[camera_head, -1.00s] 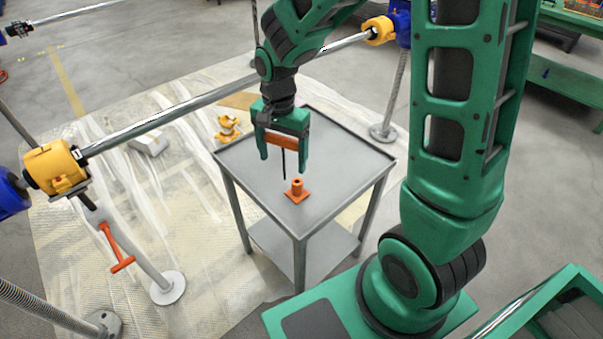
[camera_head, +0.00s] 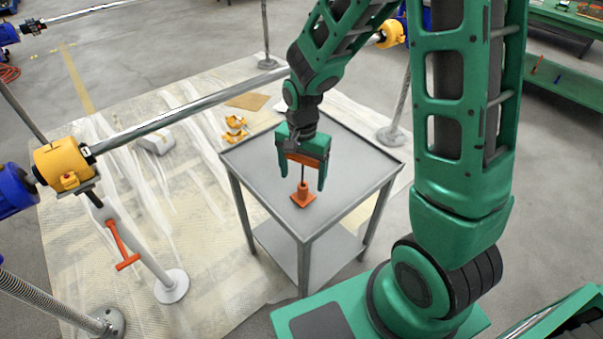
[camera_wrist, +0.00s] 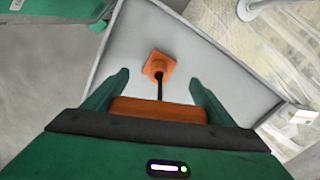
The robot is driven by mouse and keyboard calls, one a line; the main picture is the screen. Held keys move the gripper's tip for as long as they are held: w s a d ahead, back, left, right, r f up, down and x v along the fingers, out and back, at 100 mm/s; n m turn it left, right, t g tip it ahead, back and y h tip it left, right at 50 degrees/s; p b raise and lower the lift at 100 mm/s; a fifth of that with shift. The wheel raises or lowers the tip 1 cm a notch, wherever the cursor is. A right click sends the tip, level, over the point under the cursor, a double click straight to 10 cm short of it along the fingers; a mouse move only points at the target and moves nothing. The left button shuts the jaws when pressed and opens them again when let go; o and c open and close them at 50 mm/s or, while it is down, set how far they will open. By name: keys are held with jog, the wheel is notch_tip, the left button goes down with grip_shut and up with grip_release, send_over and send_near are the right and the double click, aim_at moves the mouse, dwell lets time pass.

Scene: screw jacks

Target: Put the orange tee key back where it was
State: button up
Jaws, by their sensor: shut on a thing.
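The orange tee key (camera_head: 306,159) is held by its crossbar in my gripper (camera_head: 302,178), with its thin dark shaft pointing down. The orange holder (camera_head: 303,196), a short tube on a square base, stands on the grey cart top (camera_head: 350,150). In the wrist view the crossbar (camera_wrist: 158,110) lies between the fingers of my gripper (camera_wrist: 158,80). The shaft runs to the mouth of the holder (camera_wrist: 163,65). The tip meets or enters the tube; I cannot tell how deep.
A second orange tee handle (camera_head: 122,248) hangs by the jack post at the left. A long steel bar (camera_head: 190,110) runs behind the cart between yellow clamps (camera_head: 62,166). Yellow parts (camera_head: 236,128) lie on the floor sheet. The rest of the cart top is clear.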

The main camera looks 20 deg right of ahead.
jog(key=shift+f, duration=0.55)
jog(key=o, duration=2)
jog(key=shift+o, duration=0.2)
notch_tip(320, 180, up, 13)
jog(key=shift+r, duration=0.15)
jog(key=s+d+r+n, duration=0.1)
jog(key=s+d+r, duration=0.1)
jog(key=s+d, duration=0.35)
jog(key=s+d+r, duration=0.3)
jog(key=s+d, duration=0.2)
jog(key=d, duration=0.2)
jog(key=s+d+n, duration=0.2)
jog(key=s+d, duration=0.3)
jog(key=s, duration=0.7)
jog(key=shift+s, duration=0.2)
jog(key=shift+d, duration=0.1)
